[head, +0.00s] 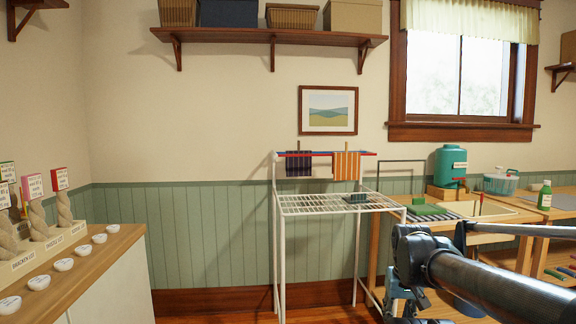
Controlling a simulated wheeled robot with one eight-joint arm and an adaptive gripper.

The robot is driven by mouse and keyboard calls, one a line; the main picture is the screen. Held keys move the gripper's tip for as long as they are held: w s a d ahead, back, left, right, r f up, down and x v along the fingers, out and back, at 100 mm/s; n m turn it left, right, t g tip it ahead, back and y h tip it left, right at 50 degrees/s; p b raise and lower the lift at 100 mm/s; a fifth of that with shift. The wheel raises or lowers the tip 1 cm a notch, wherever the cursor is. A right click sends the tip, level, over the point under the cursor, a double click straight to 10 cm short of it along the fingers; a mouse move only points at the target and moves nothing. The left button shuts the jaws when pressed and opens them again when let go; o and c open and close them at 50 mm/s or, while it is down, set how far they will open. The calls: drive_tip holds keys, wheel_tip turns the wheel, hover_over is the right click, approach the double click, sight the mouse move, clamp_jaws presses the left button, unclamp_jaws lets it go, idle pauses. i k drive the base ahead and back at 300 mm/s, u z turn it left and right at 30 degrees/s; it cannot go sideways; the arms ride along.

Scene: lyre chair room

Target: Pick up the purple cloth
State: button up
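A dark blue-purple cloth with thin stripes (299,165) hangs over the top rail of a white drying rack (279,241), at the rail's left part. It is the only purplish cloth I can make out. An orange striped cloth (346,165) hangs on the same rail to its right, with a gap between them. A peg-like piece stands above each cloth. My arm enters at the lower right, in front of the work table and well apart from the cloths. My gripper's fingers do not show.
A small dark item (356,198) lies on the rack's wire shelf. A work table (484,230) with a teal dispenser (451,166) stands to the right. Floor shows between counter and rack. A wall shelf (225,36) hangs above.

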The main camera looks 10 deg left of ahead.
sight(300, 167)
drive_tip(key=u, duration=0.05)
drive_tip(key=i, duration=1)
drive_tip(key=z, duration=0.05)
